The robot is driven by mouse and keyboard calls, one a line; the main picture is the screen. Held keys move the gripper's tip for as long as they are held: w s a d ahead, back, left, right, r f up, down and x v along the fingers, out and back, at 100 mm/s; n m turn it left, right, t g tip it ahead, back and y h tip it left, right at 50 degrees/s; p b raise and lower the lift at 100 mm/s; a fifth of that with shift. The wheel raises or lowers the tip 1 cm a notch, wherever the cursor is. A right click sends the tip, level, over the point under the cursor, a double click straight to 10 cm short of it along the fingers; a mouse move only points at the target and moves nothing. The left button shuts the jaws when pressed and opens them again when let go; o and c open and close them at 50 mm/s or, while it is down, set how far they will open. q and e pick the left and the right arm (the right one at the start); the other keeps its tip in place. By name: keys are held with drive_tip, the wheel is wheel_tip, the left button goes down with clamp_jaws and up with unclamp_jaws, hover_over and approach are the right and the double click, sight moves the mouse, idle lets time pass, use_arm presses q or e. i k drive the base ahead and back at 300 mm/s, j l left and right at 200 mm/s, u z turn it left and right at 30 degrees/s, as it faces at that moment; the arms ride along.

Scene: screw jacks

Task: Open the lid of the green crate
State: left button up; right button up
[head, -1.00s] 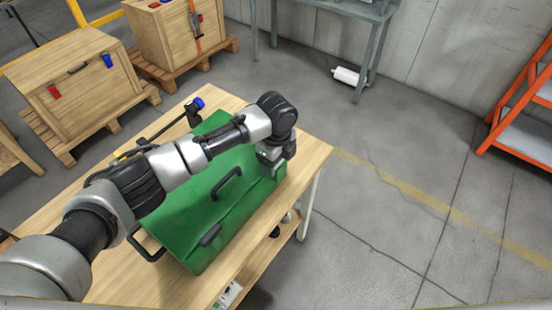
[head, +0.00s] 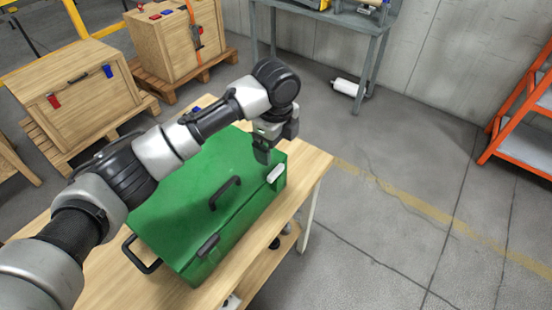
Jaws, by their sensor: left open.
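The green crate (head: 215,235) stands on the wooden table, and its lid (head: 185,190) lies shut. A black handle (head: 225,193) stands on the lid. A dark latch (head: 208,245) sits on the near long side toward the left. A pale grey latch (head: 276,174) sits on the same side toward the right. My left gripper (head: 262,158) is open and empty, pointing down just above and behind the pale latch, apart from it as far as I can tell. My left arm hides part of the crate's far side. My right gripper is not in view.
The wooden table (head: 313,168) has a little free top to the right of the crate. A black side handle (head: 141,256) sticks out at the crate's left end. Wooden boxes (head: 80,85) on pallets stand behind left. A grey workbench (head: 340,18) and orange shelf stand farther off.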

sight(194, 202)
drive_tip(key=k, duration=1)
